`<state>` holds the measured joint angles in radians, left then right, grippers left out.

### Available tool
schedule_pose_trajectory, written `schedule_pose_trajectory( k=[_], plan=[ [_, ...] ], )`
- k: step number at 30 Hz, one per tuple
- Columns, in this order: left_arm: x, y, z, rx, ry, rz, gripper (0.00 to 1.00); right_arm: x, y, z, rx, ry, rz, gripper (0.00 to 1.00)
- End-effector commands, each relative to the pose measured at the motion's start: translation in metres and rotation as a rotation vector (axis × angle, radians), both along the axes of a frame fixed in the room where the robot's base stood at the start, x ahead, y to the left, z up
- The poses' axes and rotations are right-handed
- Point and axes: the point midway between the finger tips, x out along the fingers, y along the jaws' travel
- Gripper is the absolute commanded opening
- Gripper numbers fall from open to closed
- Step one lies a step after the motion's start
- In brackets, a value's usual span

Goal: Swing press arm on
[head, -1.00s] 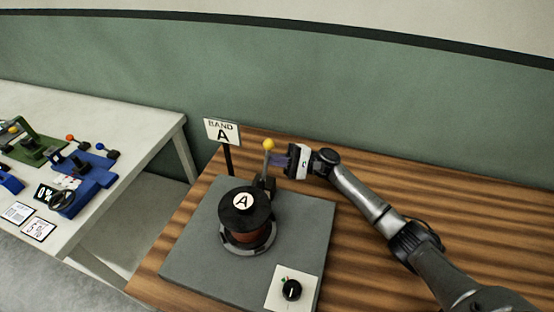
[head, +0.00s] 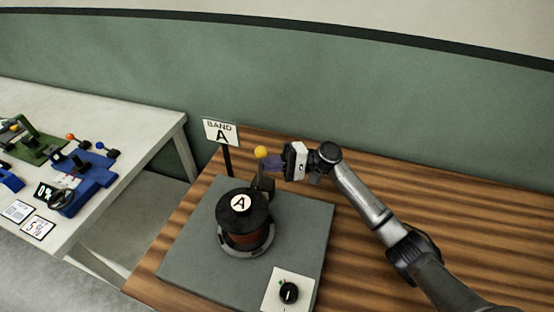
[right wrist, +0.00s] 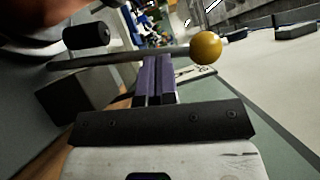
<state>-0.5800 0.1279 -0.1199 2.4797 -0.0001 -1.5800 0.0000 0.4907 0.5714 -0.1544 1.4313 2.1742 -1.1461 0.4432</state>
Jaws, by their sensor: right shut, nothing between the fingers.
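The press arm is a thin dark lever with a yellow ball knob (head: 261,152), standing behind the spool marked A (head: 242,203) on a grey plate (head: 190,255). In the head view it leans a little left. My right gripper (head: 268,161) is shut and empty, with its purple fingers just right of the lever below the knob. In the right wrist view the finger tips (right wrist: 157,60) are at the lever's rod, beside the yellow knob (right wrist: 205,47), and appear to touch it. The lever's foot is partly hidden behind the spool. My left gripper is not in view.
A black dial (head: 289,292) on a white panel is at the plate's front right. A "BAND A" sign (head: 221,131) stands at the back left. A white table (head: 140,125) with blue and green devices is across a gap to the left. The wooden top (head: 440,215) is clear at right.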

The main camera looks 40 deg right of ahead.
Motion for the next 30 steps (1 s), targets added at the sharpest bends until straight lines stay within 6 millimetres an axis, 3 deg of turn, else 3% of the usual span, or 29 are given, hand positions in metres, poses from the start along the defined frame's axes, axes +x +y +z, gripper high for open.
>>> schedule_pose_trajectory(
  k=[12,30],
  plan=[
    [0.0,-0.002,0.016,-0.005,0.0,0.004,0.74,-0.017,0.022,0.01,-0.176,-0.13,0.001,0.0],
    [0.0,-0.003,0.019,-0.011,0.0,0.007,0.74,-0.02,0.027,0.009,-0.212,-0.157,0.002,0.0]
  ],
)
